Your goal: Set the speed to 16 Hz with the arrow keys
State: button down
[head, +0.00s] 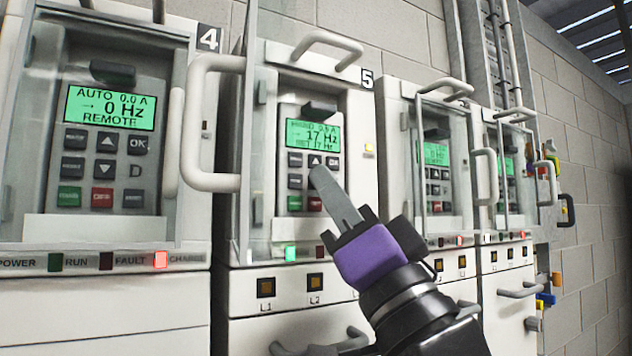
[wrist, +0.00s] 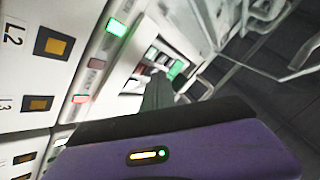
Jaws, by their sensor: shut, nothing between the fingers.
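Drive 5's keypad (head: 295,160) sits under a green display (head: 312,134) that reads 17 Hz, with a smaller line below that seems to say set 17 Hz. Its up-arrow key (head: 315,160) shows just above my fingertips. The down-arrow key's place is hidden behind them. My gripper (head: 320,175) is shut and empty, its narrow grey tips over the middle column of keys; I cannot tell whether they touch. In the wrist view the fingers (wrist: 158,95) point at the keypad, and part of the green display (wrist: 178,68) shows beyond.
Drive 5's clear door stands open, its big handle (head: 215,122) jutting out left of the keypad. Drive 4 (head: 108,108) at left reads 0 Hz, remote. More drives with handles stand at right. Drive 5's green run lamp (head: 291,253) is lit.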

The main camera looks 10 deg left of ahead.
jog(key=shift+s+d, duration=0.4)
jog(key=shift+s, duration=0.25)
jog(key=shift+w, duration=0.1)
dwell(0.5)
jog(key=shift+w+a, duration=0.2)
jog(key=shift+w, duration=0.1)
jog(key=shift+w+a, duration=0.15)
jog(key=shift+w, duration=0.05)
dwell(1.2)
jog(key=shift+s+d, duration=0.35)
jog(key=shift+s, duration=0.25)
jog(key=shift+s+d, duration=0.7)
jog(key=shift+s, duration=0.35)
jog(key=shift+s+d, duration=0.7)
jog(key=shift+s, duration=0.3)
dwell(0.7)
